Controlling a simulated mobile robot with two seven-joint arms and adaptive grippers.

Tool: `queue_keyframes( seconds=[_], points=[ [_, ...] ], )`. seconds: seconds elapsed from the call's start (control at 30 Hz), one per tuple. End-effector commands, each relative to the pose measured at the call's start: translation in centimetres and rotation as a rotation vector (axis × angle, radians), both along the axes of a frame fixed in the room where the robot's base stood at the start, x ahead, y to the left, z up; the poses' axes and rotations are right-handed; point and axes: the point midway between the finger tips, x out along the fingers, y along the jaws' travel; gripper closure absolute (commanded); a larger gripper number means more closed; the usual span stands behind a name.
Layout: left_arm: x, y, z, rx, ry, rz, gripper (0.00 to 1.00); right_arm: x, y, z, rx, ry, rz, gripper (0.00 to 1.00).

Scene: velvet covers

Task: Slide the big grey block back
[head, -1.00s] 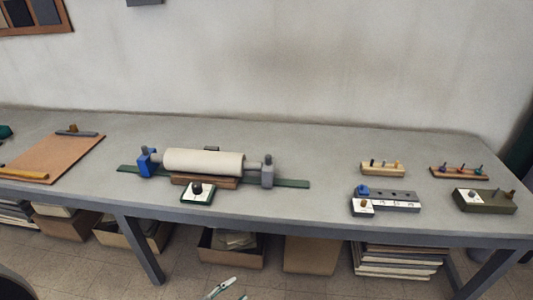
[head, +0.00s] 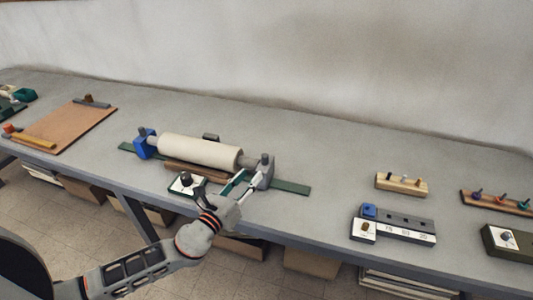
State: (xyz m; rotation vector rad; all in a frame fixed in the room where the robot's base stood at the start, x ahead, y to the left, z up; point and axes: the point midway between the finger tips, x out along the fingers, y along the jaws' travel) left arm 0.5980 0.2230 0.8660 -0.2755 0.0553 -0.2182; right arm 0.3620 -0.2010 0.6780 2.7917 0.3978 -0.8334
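The big grey block (head: 266,169) stands on the right part of a green rail (head: 291,187), at the right end of a cream roller (head: 199,151). A blue block (head: 143,143) stands at the roller's left end. My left gripper (head: 249,182) reaches in from the front, just in front and to the left of the grey block. Its two fingers are spread apart, with nothing seen between them. The right finger overlaps the grey block's lower front in the picture; I cannot tell whether they touch. My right gripper is not in view.
A small white-topped box with a dark knob (head: 186,184) sits close left of my gripper. A grey strip with a blue knob (head: 407,225) and peg blocks (head: 402,184) stand to the right. The table behind the roller is mostly clear.

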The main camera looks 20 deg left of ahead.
Motion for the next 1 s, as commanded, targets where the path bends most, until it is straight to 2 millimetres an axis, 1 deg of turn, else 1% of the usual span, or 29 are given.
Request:
queue_keyframes(
  seconds=[0.03,0.1,0.2,0.27,0.37,0.6,0.7,0.83,1.0],
  points=[
    [0.6,0.0,0.3,0.102,-0.036,-0.030,0.67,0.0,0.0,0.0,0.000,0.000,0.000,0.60],
    [1.0,-0.1,0.5,0.201,-0.072,-0.058,0.67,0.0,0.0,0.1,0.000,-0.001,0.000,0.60],
    [1.5,-0.3,0.5,0.264,-0.094,-0.076,0.67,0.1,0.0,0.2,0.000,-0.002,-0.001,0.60],
    [2.0,-0.5,0.6,0.271,-0.097,-0.078,0.67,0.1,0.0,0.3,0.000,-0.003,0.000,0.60],
    [3.2,-0.8,0.7,0.269,-0.099,-0.077,0.67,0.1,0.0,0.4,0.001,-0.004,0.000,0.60],
    [6.7,-1.9,0.6,0.266,-0.097,-0.076,0.67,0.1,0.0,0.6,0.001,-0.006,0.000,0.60],
    [7.7,-2.2,0.5,0.265,-0.095,-0.076,0.67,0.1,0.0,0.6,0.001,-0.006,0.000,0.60],
    [8.5,-2.5,0.5,0.264,-0.094,-0.077,0.67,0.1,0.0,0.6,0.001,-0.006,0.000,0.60],
    [8.7,-2.6,0.5,0.264,-0.093,-0.078,0.67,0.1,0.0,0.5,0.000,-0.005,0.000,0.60]
  ],
)
